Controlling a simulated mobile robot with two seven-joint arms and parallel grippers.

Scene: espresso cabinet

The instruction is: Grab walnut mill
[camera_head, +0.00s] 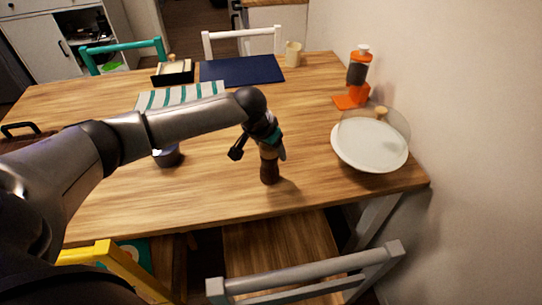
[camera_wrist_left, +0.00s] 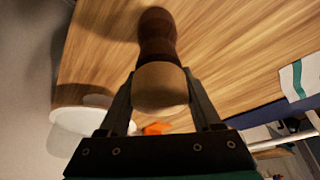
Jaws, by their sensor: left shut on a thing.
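The walnut mill (camera_head: 269,170) is a dark brown turned wooden body with a lighter tan part at the top. It stands upright near the front edge of the table in the head view. My left gripper (camera_head: 266,147) comes down on it from above and is shut on its upper part. In the left wrist view the mill (camera_wrist_left: 157,42) extends away between the two fingers of my left gripper (camera_wrist_left: 160,95), its tan end (camera_wrist_left: 160,84) closest to the camera. I cannot tell whether its base touches the table. My right gripper is not in view.
A dark bowl (camera_head: 168,156) sits left of the mill, partly under my arm. A striped cloth (camera_head: 180,95), blue mat (camera_head: 242,70) and cup (camera_head: 292,54) lie farther back. Chairs surround the table.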

